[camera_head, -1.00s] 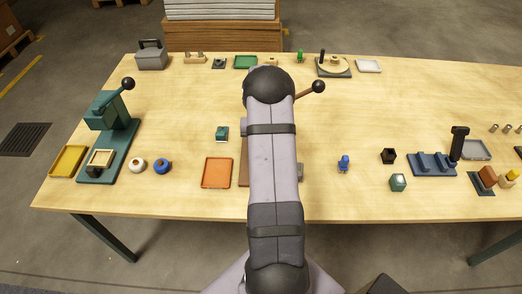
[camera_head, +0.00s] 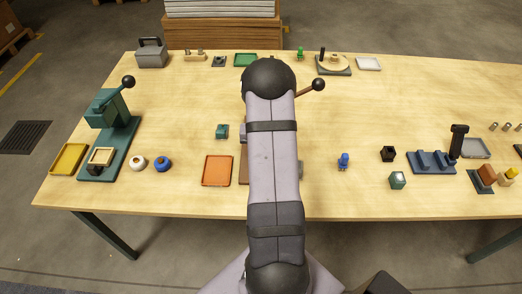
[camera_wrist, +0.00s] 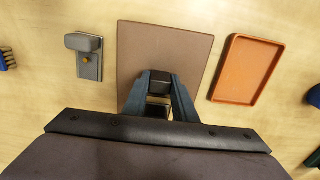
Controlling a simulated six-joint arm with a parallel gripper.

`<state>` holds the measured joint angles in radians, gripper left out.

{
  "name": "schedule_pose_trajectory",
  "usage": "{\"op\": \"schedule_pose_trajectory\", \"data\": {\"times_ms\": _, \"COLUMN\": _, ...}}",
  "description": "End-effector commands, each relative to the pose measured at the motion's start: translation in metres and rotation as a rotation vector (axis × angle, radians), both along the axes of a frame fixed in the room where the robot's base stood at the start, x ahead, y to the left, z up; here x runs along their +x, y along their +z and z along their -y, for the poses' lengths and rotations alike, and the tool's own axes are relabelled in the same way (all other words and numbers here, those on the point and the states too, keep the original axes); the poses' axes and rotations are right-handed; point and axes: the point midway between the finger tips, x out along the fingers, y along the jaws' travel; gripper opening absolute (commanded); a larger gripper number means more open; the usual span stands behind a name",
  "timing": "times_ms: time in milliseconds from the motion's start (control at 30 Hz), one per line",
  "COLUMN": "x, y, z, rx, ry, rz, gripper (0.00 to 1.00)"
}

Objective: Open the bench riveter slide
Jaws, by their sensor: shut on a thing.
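In the wrist view my gripper (camera_wrist: 160,85) has its two blue-grey fingers shut on a dark block (camera_wrist: 159,79) that shows between them. The block is over a flat brown plate (camera_wrist: 190,45); I cannot tell whether it is the riveter's slide or a handle on it. In the head view my arm covers my gripper and most of the plate; only a brown strip (camera_head: 243,165) shows at its left. A lever with a black ball (camera_head: 318,85) sticks out right of my arm; its base is hidden. How far the slide stands open is not visible.
An orange tray (camera_head: 217,170) lies left of the plate in the head view. A green press (camera_head: 108,115) stands at far left, and a blue fixture (camera_head: 432,162) at right.

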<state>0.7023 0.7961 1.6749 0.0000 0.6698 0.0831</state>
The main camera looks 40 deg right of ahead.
Motion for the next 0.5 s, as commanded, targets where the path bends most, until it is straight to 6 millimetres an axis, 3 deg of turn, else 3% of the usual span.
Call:
{"op": "schedule_pose_trajectory", "data": {"times_ms": 233, "x": -0.029, "y": 0.001, "z": -0.029, "rx": 0.003, "ry": 0.0, "rz": -0.003, "gripper": 0.0}}
{"op": "schedule_pose_trajectory", "data": {"times_ms": 500, "x": -0.04, "y": 0.0, "z": -0.04, "rx": 0.002, "ry": 0.0, "rz": -0.002, "gripper": 0.0}}
